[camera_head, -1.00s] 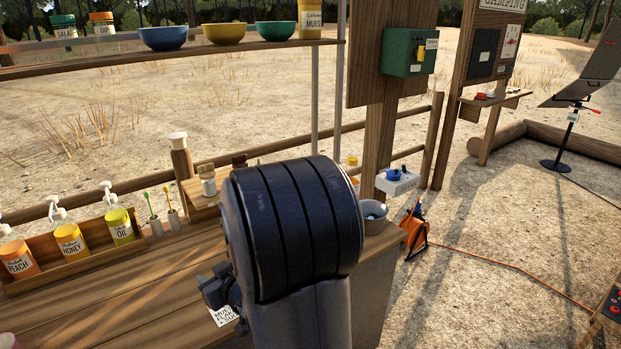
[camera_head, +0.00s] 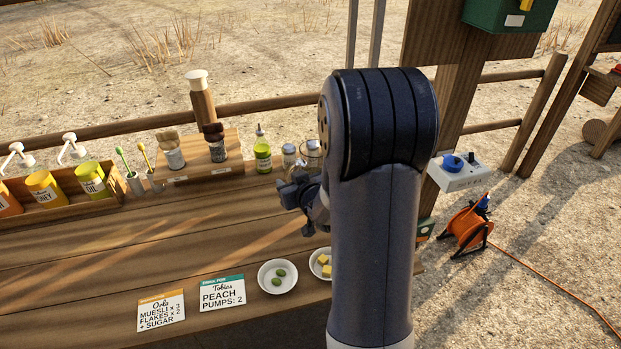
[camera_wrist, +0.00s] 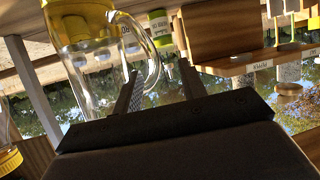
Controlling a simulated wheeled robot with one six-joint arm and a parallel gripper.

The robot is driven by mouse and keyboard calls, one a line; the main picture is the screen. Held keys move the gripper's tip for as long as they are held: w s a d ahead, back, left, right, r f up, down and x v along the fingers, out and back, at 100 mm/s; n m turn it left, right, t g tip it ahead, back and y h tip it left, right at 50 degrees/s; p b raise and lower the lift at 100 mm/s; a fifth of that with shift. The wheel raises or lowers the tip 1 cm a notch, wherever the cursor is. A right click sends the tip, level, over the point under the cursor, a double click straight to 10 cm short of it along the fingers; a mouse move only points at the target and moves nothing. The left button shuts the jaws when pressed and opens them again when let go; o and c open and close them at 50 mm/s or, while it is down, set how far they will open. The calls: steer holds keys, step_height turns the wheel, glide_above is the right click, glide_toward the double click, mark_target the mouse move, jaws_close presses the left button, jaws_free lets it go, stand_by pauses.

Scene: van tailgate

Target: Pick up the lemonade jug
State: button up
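The lemonade jug (camera_wrist: 88,55) is in the wrist view, which looks upside down. It is clear glass with yellow at the end near the picture's top, and its curved glass handle (camera_wrist: 153,60) faces right. My gripper (camera_wrist: 160,75) is open; its two fingers are apart, with the handle showing between or just beyond them. I cannot tell whether they touch it. In the head view my gripper (camera_head: 300,197) is small and dark beside my arm, above the counter's right part.
On the wooden counter (camera_head: 120,245) stand a pump-bottle box (camera_head: 60,205), a small jar stand (camera_head: 200,170), a green bottle (camera_head: 262,150) and a lidded jar (camera_head: 289,155). Two small bowls (camera_head: 278,276) (camera_head: 321,263) and two order cards (camera_head: 161,310) (camera_head: 222,293) lie nearer. The counter's middle is clear.

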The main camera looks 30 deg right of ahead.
mark_target(288, 174)
steer(key=shift+w+d, duration=0.2)
steer(key=shift+d+f+p+x, duration=0.15)
steer(key=shift+p+x, duration=0.2)
steer(key=shift+x, duration=0.85)
steer(key=shift+d+f+p+x, duration=0.1)
steer(key=shift+f+p+x, duration=0.15)
steer(key=shift+x, duration=0.95)
steer(key=shift+s, duration=0.15)
steer(key=shift+r, duration=0.1)
jaws_close()
steer(key=shift+r, duration=0.2)
